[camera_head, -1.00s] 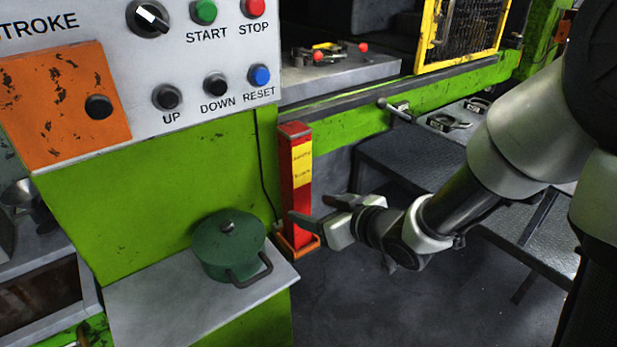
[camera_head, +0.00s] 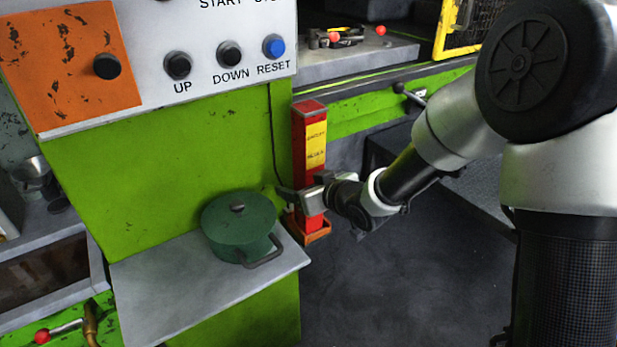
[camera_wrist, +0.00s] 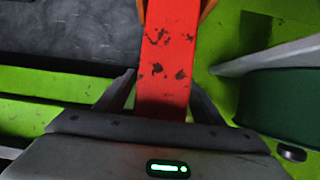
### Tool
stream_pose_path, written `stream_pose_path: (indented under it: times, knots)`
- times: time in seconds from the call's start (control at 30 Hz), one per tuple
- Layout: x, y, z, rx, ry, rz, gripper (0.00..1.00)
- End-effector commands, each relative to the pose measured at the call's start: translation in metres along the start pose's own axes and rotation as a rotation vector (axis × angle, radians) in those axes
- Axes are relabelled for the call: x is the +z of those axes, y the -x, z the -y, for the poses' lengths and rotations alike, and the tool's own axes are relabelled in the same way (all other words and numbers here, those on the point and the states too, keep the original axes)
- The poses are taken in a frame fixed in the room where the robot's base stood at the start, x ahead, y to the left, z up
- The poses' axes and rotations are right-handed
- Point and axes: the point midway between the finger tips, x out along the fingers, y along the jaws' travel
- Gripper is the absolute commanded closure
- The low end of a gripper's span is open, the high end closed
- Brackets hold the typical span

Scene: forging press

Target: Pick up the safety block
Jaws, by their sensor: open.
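The safety block (camera_head: 309,125) is a tall red post with a yellow label. It stands upright in an orange holder (camera_head: 320,236) against the green press frame. My gripper (camera_head: 299,194) is level with its lower part, below the label, and hides some of it. In the wrist view, the scuffed red block (camera_wrist: 167,55) runs between the two dark fingers of my open gripper (camera_wrist: 164,88), one on each side. Whether either finger touches it, I cannot tell.
A green lidded pot (camera_head: 238,226) stands on a grey shelf (camera_head: 180,295) just left of the block. Above is the control panel (camera_head: 215,75) with buttons. A dark cable hangs beside the block. Open dark floor (camera_head: 390,290) lies to the right.

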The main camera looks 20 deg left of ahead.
Motion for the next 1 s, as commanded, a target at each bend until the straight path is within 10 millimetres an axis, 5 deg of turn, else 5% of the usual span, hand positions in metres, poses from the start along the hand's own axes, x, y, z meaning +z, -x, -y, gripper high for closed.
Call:
stream_pose_path:
  times: [0.13,0.5,1.0]
  knots:
    - [-0.0002,0.0005,-0.0002,0.0,0.0,0.0,0.41]
    - [-0.0001,0.0008,-0.0002,0.0,0.0,0.0,1.0]
    - [-0.0059,0.0,0.0001,0.001,0.001,-0.006,1.0]
